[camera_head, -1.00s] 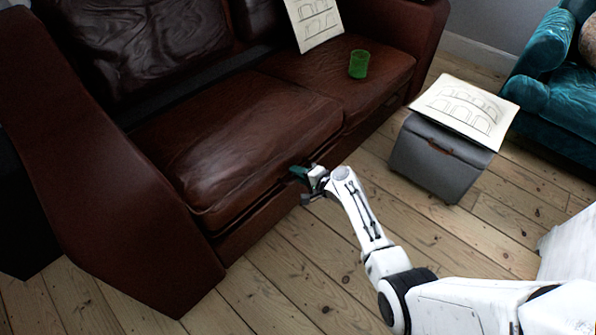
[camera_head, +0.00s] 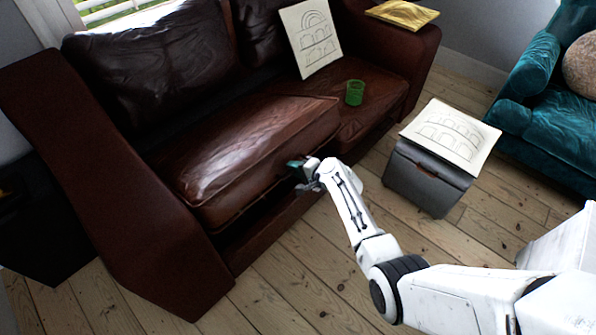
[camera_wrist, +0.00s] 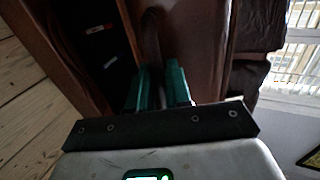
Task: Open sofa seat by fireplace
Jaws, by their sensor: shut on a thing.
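The brown leather sofa (camera_head: 120,235) fills the left and middle of the head view. Its left seat (camera_head: 245,150) is tilted up at the front, with a dark gap between it and the base. My gripper (camera_head: 298,168) is at the front right edge of this seat, its green fingers shut on it. In the wrist view the green fingers of my gripper (camera_wrist: 160,88) close around a brown strip at the seat's edge. The wrist view also shows the dark opening under the seat (camera_wrist: 100,50), with small red and white marks inside. No fireplace shows.
A green cup (camera_head: 354,93) and a drawing (camera_head: 311,38) are on the sofa's right seat. A grey box (camera_head: 428,180) with another drawing (camera_head: 451,136) on top stands right of my arm. A teal armchair (camera_head: 550,110) is at the right. Floorboards in front are clear.

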